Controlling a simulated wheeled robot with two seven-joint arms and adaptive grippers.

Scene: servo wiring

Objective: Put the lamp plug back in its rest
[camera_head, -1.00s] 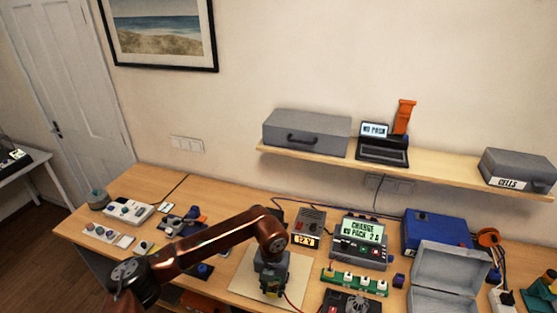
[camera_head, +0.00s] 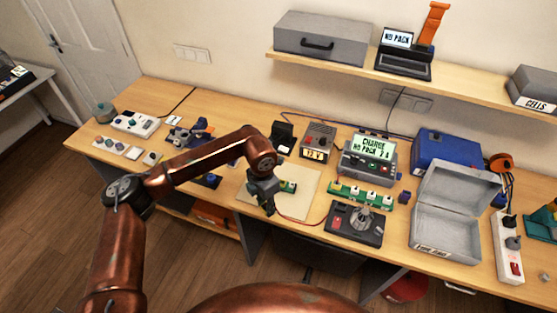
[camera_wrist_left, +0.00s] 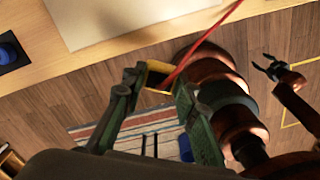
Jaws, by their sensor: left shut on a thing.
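My left gripper (camera_head: 269,208) hangs at the front edge of the pale mat (camera_head: 306,184) on the bench. In the left wrist view its green fingers (camera_wrist_left: 158,82) are shut on a small yellow-edged dark plug (camera_wrist_left: 156,69), which I take for the lamp plug. A red lead (camera_wrist_left: 204,44) runs from it, and the lead (camera_head: 299,219) trails right toward a dark joystick box (camera_head: 345,229) in the head view. I cannot tell which part is the plug's rest. My right gripper (camera_wrist_left: 270,66) shows only in the left wrist view, open and empty above the floor.
A 12 V box (camera_head: 318,142), a charger with a lit screen (camera_head: 370,150) and a green socket strip (camera_head: 362,194) stand right of the mat. An open grey case (camera_head: 447,240) is farther right. A small green part (camera_head: 288,186) lies on the mat.

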